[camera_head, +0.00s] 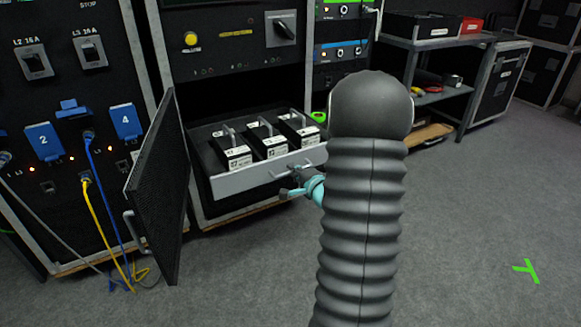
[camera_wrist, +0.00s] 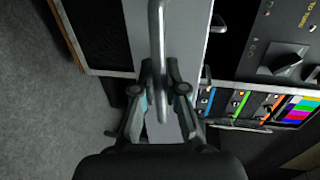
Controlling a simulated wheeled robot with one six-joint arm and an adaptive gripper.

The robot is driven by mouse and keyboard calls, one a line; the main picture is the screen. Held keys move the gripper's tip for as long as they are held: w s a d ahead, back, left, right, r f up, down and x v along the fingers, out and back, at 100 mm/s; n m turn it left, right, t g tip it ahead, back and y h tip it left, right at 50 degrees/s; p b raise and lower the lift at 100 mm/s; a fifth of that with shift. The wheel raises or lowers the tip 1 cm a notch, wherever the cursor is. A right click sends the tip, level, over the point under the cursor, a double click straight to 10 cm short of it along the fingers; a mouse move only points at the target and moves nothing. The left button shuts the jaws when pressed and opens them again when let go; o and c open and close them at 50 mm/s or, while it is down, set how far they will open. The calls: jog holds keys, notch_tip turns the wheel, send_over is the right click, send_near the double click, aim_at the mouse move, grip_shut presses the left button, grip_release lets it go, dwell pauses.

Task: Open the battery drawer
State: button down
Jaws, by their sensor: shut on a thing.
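The battery drawer (camera_head: 250,186) is pulled out of the black rack, its pale grey front standing forward of the cabinet. Three black batteries with handles and white labels, one of them this battery (camera_head: 233,152), sit in a row inside it. My gripper (camera_head: 297,183) is at the drawer front, partly hidden by my arm. In the wrist view my gripper (camera_wrist: 165,88) is shut on the drawer handle (camera_wrist: 157,35), a grey bar, with one finger on each side. The drawer front (camera_wrist: 187,35) shows behind the bar.
A black mesh door (camera_head: 160,190) stands swung open left of the drawer. Blue and yellow cables (camera_head: 98,222) hang from the left rack to the floor. A shelf cart (camera_head: 440,60) stands at the back right. The grey carpet on the right is clear, with a green mark (camera_head: 526,270).

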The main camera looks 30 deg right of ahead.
jog(key=shift+s, duration=0.35)
jog(key=c, duration=1.2)
grip_release()
jog(key=shift+a, duration=0.1)
jog(key=s, duration=0.4)
jog(key=s+r, duration=0.1)
jog(key=s, duration=0.3)
jog(key=s+r, duration=0.1)
jog(key=s, duration=0.2)
jog(key=shift+s+a+r, duration=0.15)
jog(key=shift+s+a, duration=0.1)
jog(key=shift+s, duration=0.15)
